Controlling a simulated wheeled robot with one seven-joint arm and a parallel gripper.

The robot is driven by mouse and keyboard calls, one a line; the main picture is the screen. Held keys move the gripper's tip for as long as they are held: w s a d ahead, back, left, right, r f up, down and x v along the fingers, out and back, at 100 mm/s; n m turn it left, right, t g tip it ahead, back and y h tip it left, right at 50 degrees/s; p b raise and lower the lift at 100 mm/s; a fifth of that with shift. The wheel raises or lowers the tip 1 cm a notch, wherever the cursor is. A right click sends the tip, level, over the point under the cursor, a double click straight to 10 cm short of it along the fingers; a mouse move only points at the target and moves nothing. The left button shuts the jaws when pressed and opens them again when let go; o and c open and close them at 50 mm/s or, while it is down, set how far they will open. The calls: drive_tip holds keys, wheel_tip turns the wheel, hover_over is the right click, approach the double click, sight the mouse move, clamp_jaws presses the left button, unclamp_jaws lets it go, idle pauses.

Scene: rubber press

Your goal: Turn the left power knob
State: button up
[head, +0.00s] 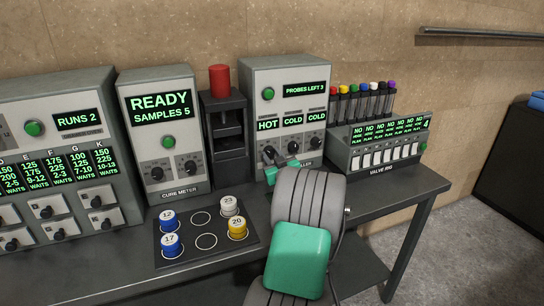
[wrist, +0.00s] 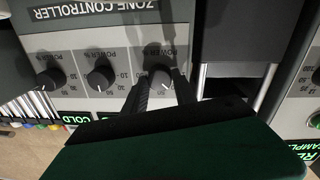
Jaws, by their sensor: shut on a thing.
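The zone controller (head: 289,98) is a grey box with a row of black power knobs low on its front. Its display reads PROBES LEFT 3, above small displays HOT, COLD, COLD. The left power knob (head: 268,153) sits under HOT. In the wrist view, which is upside down, this knob (wrist: 160,77) is the rightmost of the row. My gripper (head: 279,165) is at the knob, and its fingers (wrist: 160,88) are shut on it from both sides. The fingers partly hide the knob and its scale.
The middle power knob (wrist: 100,78) and the right one (wrist: 48,79) sit close beside it. A black press with a red top (head: 219,80) and the cure meter (head: 164,135) stand left. The valve rig (head: 384,155) stands right. A tray (head: 178,258) with numbered pots lies in front.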

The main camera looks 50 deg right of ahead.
clamp_jaws()
drive_tip(key=shift+m+b, duration=0.4)
drive_tip(key=m+b, duration=0.1)
drive_tip(key=m, duration=0.1)
drive_tip(key=shift+m+b, duration=0.35)
drive_tip(key=shift+m, duration=0.05)
drive_tip(key=m+b, duration=0.1)
drive_tip(key=m, duration=0.3)
drive_tip(key=shift+m, duration=0.4)
drive_tip(key=shift+r, duration=0.1)
drive_tip(key=o, duration=0.9)
unclamp_jaws()
